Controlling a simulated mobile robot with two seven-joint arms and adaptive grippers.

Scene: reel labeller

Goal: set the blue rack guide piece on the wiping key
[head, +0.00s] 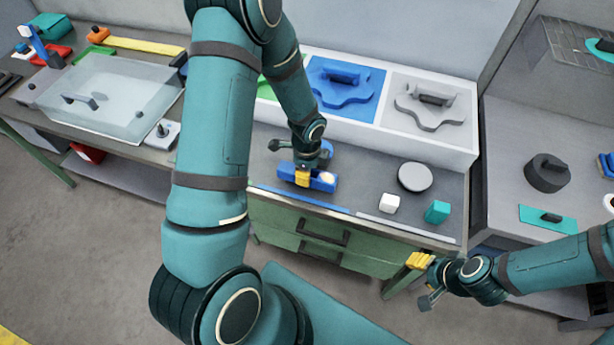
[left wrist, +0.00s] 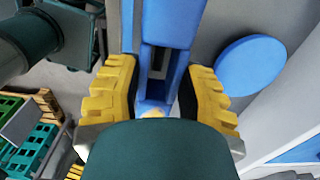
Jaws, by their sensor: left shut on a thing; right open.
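The blue rack guide piece (head: 322,182) is a long blue block low over the front of the grey worktop. My left gripper (head: 303,175) is shut on it, with a yellow fingertip against its near side. In the left wrist view the piece (left wrist: 170,25) shows a dark slot and lies between the yellow fingers of the gripper (left wrist: 158,75). I cannot tell whether it touches the worktop. I cannot make out the wiping key for certain. My right gripper (head: 420,261) is open and empty, off the worktop's front right.
A grey disc (head: 415,177), a white cube (head: 389,203) and a teal cube (head: 438,211) stand right of the piece. A white tray (head: 430,147) with coloured panels stands behind. A blue disc (left wrist: 250,66) lies near the gripper. My left arm hides the middle.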

